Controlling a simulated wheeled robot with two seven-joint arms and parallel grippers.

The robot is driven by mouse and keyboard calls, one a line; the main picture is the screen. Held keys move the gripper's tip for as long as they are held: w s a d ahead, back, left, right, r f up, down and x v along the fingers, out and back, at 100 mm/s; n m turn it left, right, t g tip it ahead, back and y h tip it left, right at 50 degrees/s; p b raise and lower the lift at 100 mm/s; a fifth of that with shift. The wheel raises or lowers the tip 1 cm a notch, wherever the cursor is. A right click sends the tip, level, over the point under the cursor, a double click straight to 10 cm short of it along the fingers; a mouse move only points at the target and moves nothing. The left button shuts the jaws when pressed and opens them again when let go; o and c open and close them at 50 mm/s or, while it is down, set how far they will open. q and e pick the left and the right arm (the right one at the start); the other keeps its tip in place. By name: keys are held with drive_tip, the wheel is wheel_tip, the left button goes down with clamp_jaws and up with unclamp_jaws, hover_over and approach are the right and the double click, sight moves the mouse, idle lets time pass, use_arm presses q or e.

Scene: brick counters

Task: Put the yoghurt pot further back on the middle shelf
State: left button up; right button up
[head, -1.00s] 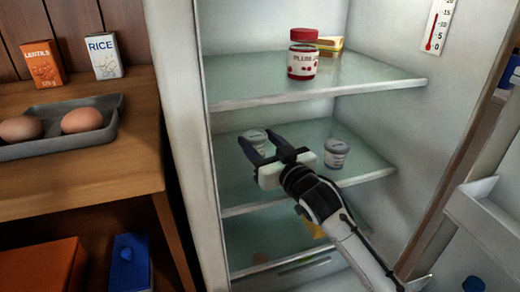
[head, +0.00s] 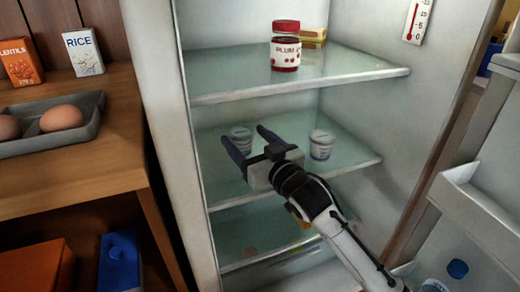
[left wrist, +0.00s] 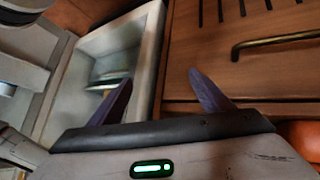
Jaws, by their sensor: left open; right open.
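Two small white pots with grey lids stand upright on the middle glass shelf (head: 350,160) of the open fridge: a left pot (head: 241,139) and a right pot (head: 321,145). Their labels are too small to read, so I cannot tell which holds yoghurt. My right gripper (head: 244,135) is open and empty. Its two dark fingers point at the left pot and appear on either side of it; I cannot tell whether they touch it. My left gripper (left wrist: 160,77) shows only in the left wrist view, open with nothing between its fingers.
The top shelf (head: 350,70) overhangs, carrying a plum jar (head: 286,52) and a yellow packet (head: 312,38). The fridge's side wall is at left; the door with its rack (head: 475,195) is open at right. A wooden counter (head: 75,165) holds a tray of eggs.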

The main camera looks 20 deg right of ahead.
drive_tip(key=s, duration=0.3)
drive_tip(key=s+d+p, duration=0.1)
drive_tip(key=s, duration=0.2)
drive_tip(key=s+p, duration=0.1)
drive_tip(key=s, duration=0.2)
drive_tip(key=shift+s+d+r, duration=0.1)
drive_tip(key=shift+s+d, duration=0.15)
drive_tip(key=shift+d, duration=0.15)
drive_tip(key=shift+s+d, duration=0.15)
drive_tip(key=shift+s, duration=0.35)
use_arm(q)
drive_tip(key=shift+s+a+f+y, duration=0.5)
drive_tip(key=shift+a+f, duration=0.1)
drive_tip(key=shift+a, duration=0.2)
use_arm(e)
drive_tip(key=shift+s, duration=0.1)
use_arm(q)
drive_tip(key=shift+w, duration=0.1)
